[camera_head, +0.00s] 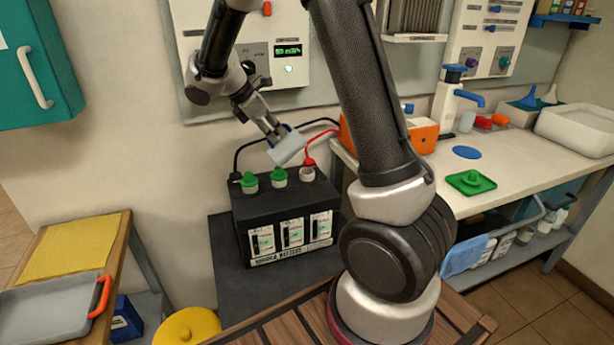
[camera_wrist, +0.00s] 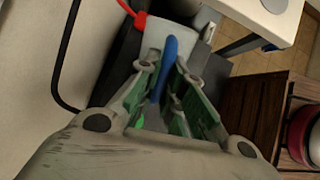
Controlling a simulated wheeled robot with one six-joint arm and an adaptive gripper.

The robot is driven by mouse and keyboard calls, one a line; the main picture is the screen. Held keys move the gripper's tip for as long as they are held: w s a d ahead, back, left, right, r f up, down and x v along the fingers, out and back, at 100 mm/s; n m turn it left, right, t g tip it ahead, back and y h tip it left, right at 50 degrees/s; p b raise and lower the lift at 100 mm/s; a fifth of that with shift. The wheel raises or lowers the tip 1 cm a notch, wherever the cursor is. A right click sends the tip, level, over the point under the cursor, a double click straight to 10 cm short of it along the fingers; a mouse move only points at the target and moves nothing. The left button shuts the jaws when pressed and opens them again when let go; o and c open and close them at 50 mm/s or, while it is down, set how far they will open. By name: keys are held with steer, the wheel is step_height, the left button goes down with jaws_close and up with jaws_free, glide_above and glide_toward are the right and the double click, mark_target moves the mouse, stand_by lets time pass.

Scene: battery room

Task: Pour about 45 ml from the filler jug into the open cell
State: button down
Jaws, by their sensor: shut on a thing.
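The filler jug (camera_head: 287,149) is pale, with a blue handle (camera_wrist: 164,68). It hangs tilted above the black battery (camera_head: 258,216), close to the open cell. My gripper (camera_head: 277,132) is shut on the jug's handle; in the wrist view green-padded fingers (camera_wrist: 166,92) close on it from both sides. The open cell (camera_head: 307,174) is the right-hand one, with a pale uncapped neck below and right of the jug. Green caps (camera_head: 249,180) (camera_head: 279,175) sit on the left and middle cells. The liquid and any stream cannot be made out.
A red cable clamp (camera_head: 309,161) stands beside the open cell, and a black cable (camera_head: 236,160) runs to the battery's left side. A green tray (camera_head: 472,182) with a green cap-like piece lies on the bench (camera_head: 515,178). An orange case (camera_head: 424,137) stands behind my arm.

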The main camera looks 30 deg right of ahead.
steer(key=shift+d+f+y+p, duration=0.1)
steer(key=shift+d+y+p, duration=0.55)
steer(key=shift+y+p, duration=0.55)
stand_by(0.5)
steer(key=shift+a+p, duration=0.7)
steer(key=shift+p, duration=0.65)
steer(key=shift+d+f+y, duration=0.2)
steer(key=shift+d+y, duration=0.05)
steer(key=shift+y, duration=0.35)
stand_by(1.1)
steer(key=a+h, duration=0.2)
steer(key=h, duration=0.1)
steer(key=shift+a+r, duration=0.2)
steer(key=shift+r, duration=0.05)
steer(key=shift+d+r+h+b, duration=0.15)
steer(key=shift+h+b, duration=0.15)
steer(key=shift+h, duration=0.3)
steer(key=shift+w+a+h+b, duration=0.1)
steer(key=shift+a+h+b, duration=0.3)
steer(key=shift+h, duration=0.7)
